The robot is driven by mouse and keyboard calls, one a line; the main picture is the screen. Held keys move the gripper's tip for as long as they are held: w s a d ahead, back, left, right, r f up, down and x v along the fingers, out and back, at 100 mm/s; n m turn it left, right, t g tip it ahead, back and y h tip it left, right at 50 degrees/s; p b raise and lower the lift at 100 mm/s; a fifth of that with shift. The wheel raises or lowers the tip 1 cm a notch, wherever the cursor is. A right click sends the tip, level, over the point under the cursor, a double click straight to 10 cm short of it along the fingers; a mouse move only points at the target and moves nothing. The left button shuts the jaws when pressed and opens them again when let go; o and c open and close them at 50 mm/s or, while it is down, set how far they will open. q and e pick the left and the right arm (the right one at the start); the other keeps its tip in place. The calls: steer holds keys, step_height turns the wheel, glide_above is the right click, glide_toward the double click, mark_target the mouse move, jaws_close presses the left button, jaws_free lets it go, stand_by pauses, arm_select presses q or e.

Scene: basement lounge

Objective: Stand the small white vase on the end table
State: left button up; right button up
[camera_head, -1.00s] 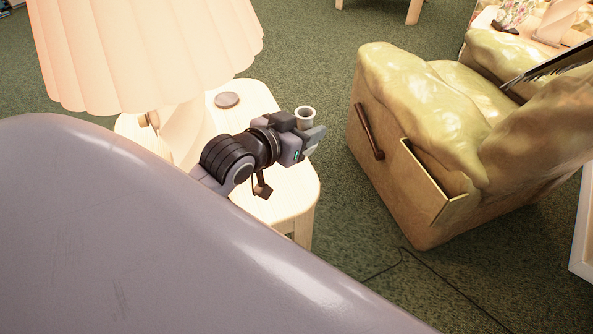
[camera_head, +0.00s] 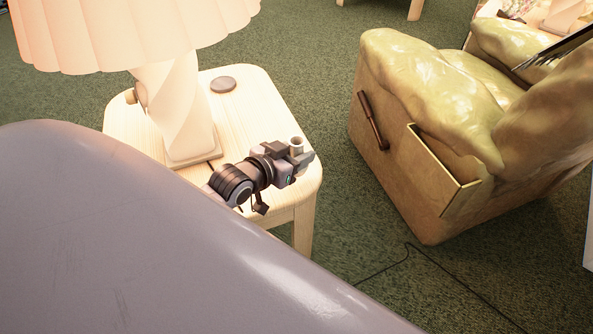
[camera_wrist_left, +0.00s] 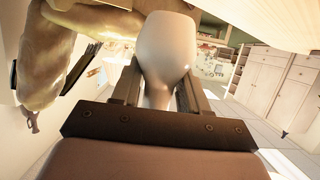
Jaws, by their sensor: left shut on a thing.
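The small white vase (camera_head: 297,143) is held in my left gripper (camera_head: 302,156), which is shut on it. Its round mouth faces up in the head view, and it looks about upright. In the left wrist view the pale vase (camera_wrist_left: 166,48) sits between the two dark fingers (camera_wrist_left: 160,92). The end table (camera_head: 250,105) is light wood with rounded corners. The gripper and vase show over its near right corner. The vase's bottom is hidden by the gripper, so I cannot tell whether it touches the tabletop. My right gripper is not in view.
A lamp with a twisted white base (camera_head: 178,105) and pleated shade (camera_head: 130,30) stands on the table's left part. A dark round disc (camera_head: 222,84) lies near the back. The tabletop's right side is clear. A greenish armchair (camera_head: 430,100) stands to the right; a cable (camera_head: 440,262) lies on the carpet.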

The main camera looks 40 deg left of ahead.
arm_select(q)
step_height(320, 180, down, 4)
steer(key=shift+f+b, duration=0.1)
steer(key=shift+b, duration=0.7)
steer(key=shift+f, duration=0.25)
steer(key=shift+r, duration=0.1)
steer(key=o, duration=1.1)
steer(key=shift+o, duration=0.2)
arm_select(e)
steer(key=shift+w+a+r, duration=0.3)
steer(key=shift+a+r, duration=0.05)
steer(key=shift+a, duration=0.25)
